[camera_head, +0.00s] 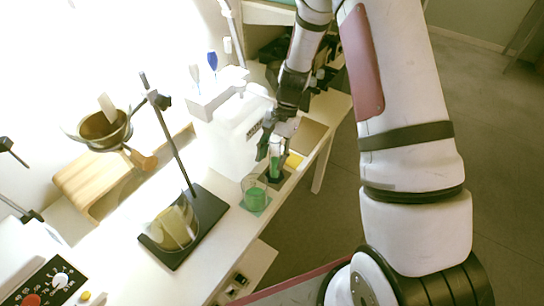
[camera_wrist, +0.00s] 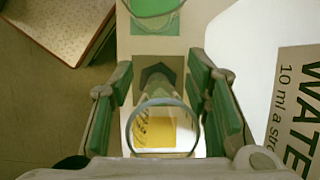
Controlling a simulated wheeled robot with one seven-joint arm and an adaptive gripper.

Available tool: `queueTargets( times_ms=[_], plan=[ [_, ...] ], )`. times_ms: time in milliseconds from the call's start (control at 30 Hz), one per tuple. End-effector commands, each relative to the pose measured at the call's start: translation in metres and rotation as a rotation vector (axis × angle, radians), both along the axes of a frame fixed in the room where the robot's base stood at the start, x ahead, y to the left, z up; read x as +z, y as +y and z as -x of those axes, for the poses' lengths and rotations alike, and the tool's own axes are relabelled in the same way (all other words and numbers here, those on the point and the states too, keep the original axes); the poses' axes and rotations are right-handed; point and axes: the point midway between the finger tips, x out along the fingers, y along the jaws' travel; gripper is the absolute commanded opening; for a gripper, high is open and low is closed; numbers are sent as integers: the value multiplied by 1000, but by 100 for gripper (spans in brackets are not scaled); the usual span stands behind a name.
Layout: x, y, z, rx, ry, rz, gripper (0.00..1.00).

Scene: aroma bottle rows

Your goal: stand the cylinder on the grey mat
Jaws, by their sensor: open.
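The cylinder (camera_head: 275,168) is clear, with green low in it, and stands upright on the dark grey mat (camera_head: 286,182). In the wrist view I look down on its round rim (camera_wrist: 131,128); its dark six-sided base lies within the grey mat (camera_wrist: 140,61). My gripper (camera_head: 273,143) is at the cylinder's upper part. In the wrist view my gripper (camera_wrist: 165,100) is open, with green-padded fingers on both sides of the cylinder and gaps between. The mat's near part is hidden behind the cylinder.
A beaker of green liquid (camera_head: 256,198) stands on a green mat (camera_head: 247,208) close by. A yellow item (camera_head: 294,160) lies behind the cylinder. A white water container (camera_head: 232,130) stands close to the left. A stand with a dark base (camera_head: 185,240) is nearer.

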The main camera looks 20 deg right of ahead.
Motion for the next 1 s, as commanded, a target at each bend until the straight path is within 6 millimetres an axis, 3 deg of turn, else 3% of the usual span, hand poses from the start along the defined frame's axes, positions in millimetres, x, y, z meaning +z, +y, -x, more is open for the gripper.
queueTargets(
  times_ms=[100, 600, 1000],
  plan=[
    [10, -7, -6, -3, -4, 2, 44],
    [8, -91, -58, -3, -2, 1, 44],
    [10, -105, -67, 0, -1, 1, 44]
  ],
)
